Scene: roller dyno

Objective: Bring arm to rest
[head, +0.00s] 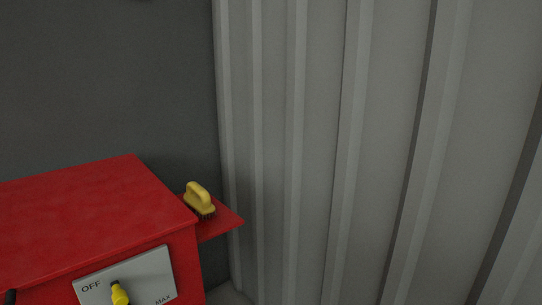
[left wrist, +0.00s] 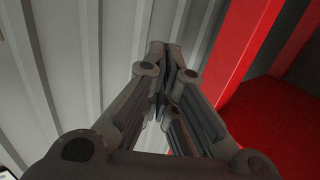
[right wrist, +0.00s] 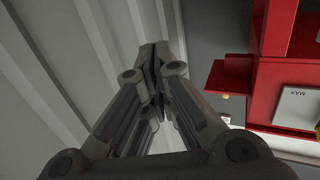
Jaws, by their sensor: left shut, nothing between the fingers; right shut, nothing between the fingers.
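My left gripper (left wrist: 165,60) is shut and empty in the left wrist view. Its fingers meet in front of the grey ribbed wall, with a red structure to their right. My right gripper (right wrist: 153,58) is shut and empty in the right wrist view. It also has the ribbed wall behind it, and a red cabinet lies to its right. Neither gripper can be made out in the head view. A small dark shape at the lower left corner of that view is too cut off to tell.
A red cabinet (head: 90,210) with a grey OFF/MAX panel (head: 150,273) and yellow knob (head: 119,294) stands at lower left. A yellow-handled brush (head: 198,197) sits on its red side shelf (head: 225,222). The ribbed wall (head: 330,130) fills the right; no objects show before it.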

